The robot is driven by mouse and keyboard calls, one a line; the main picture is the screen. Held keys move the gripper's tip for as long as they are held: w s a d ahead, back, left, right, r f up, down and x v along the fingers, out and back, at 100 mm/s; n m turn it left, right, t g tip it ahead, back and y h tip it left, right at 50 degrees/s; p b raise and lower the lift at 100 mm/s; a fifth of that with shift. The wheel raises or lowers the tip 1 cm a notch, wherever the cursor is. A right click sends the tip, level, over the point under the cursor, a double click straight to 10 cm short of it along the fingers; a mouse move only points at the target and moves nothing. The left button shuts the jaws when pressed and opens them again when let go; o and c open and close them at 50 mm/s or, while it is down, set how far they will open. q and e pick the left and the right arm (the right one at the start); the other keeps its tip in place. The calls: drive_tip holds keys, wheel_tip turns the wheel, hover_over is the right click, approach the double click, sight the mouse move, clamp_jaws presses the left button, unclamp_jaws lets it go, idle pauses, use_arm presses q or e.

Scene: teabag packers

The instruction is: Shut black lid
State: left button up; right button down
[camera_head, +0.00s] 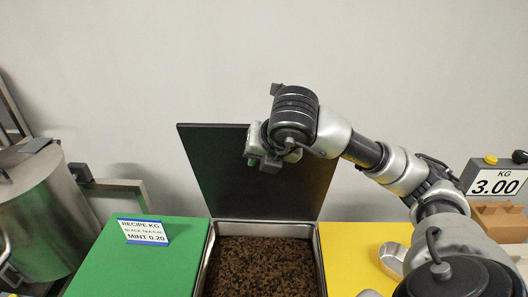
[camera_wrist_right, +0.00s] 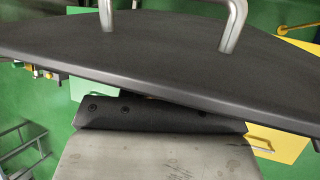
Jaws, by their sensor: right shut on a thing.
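The black lid (camera_head: 232,175) stands raised, tilted back, behind the open steel bin (camera_head: 320,255) of dark loose tea in the head view. My right gripper (camera_head: 258,158) is at the lid's upper right part and is shut on the lid. In the right wrist view the dark lid (camera_wrist_right: 150,55) fills the upper part, with a silver handle (camera_wrist_right: 237,25) on its face. A finger with a black pad (camera_wrist_right: 160,117) lies against the lid's near edge; the other finger is hidden. My left gripper is not in view.
A green lid (camera_head: 140,262) with a recipe card (camera_head: 143,231) lies left of the bin, a yellow lid (camera_head: 350,245) right. A metal scoop (camera_head: 392,260) lies on the yellow one. A steel drum (camera_head: 40,215) stands far left, a scale display (camera_head: 495,182) right.

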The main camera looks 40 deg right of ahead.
drive_tip(key=shift+t+h, duration=0.4)
drive_tip(key=shift+t, duration=0.1)
drive_tip(key=s+a+f+b, duration=0.1)
drive_tip(key=s+a+b, duration=0.1)
drive_tip(key=s, duration=0.1)
drive_tip(key=shift+a+f, duration=0.3)
drive_tip(key=shift+f, duration=0.05)
drive_tip(key=c, duration=0.8)
unclamp_jaws()
drive_tip(key=shift+s, duration=0.1)
